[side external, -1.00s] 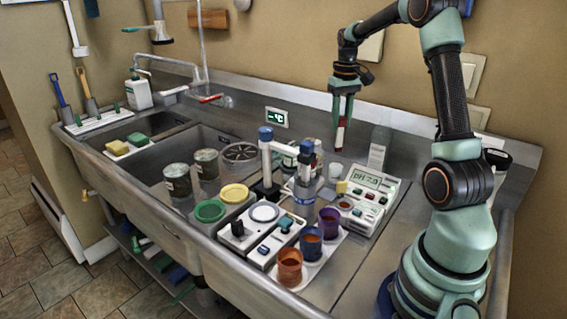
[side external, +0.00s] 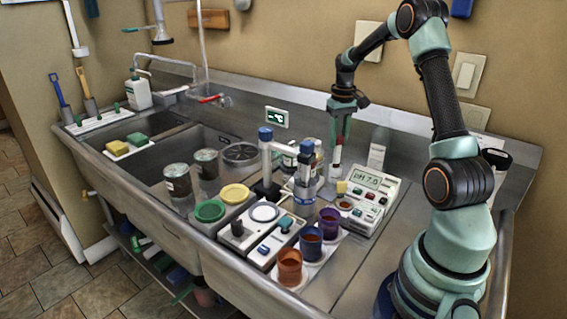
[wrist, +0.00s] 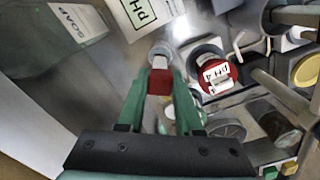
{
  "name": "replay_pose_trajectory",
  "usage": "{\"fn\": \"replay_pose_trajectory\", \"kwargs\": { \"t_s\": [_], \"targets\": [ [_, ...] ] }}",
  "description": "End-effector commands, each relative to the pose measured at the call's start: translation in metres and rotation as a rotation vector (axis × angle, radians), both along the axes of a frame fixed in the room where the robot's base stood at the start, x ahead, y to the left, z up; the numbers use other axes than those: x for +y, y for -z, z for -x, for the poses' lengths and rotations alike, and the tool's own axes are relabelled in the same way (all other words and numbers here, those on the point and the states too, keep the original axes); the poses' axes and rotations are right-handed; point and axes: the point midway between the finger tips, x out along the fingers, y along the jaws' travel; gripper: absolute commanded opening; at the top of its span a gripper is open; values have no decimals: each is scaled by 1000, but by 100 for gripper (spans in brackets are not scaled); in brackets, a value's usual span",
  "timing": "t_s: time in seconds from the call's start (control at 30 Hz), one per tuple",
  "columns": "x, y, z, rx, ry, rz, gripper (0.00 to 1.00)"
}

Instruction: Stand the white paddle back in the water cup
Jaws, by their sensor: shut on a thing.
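My gripper (side external: 339,146) points down near the back wall, beside the pH meter, and is shut on the white paddle (side external: 338,155). In the wrist view the fingers (wrist: 160,88) close around a red part of the paddle (wrist: 160,82), and its white end reaches beyond them. A small pale cup (side external: 334,172) stands under the paddle, behind the yellow block. The paddle looks upright, with its lower end at or just above the cup. I cannot tell whether the end is inside the rim.
The pH meter (side external: 371,188) stands close to the right. Jars and a blue-topped stand (side external: 265,134) are to the left. Several coloured cups (side external: 290,266) stand in front.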

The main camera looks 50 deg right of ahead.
Motion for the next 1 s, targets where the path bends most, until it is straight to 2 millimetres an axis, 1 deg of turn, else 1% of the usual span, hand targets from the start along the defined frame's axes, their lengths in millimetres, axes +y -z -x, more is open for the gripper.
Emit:
{"fn": "replay_pose_trajectory", "kwargs": {
  "t_s": [0.1, 0.4, 0.6, 0.93, 0.97, 1.0],
  "targets": [
    [0, 12, 0, 2, 0, -2, 0],
    [0, 35, 0, 1, 0, -1, 0],
    [0, 42, 0, 0, 0, 0, 0],
    [0, 43, 0, 0, 0, 0, 0],
    [0, 43, 0, 0, 0, 0, 45],
    [0, 43, 0, -1, 0, 1, 61]
  ]
}}
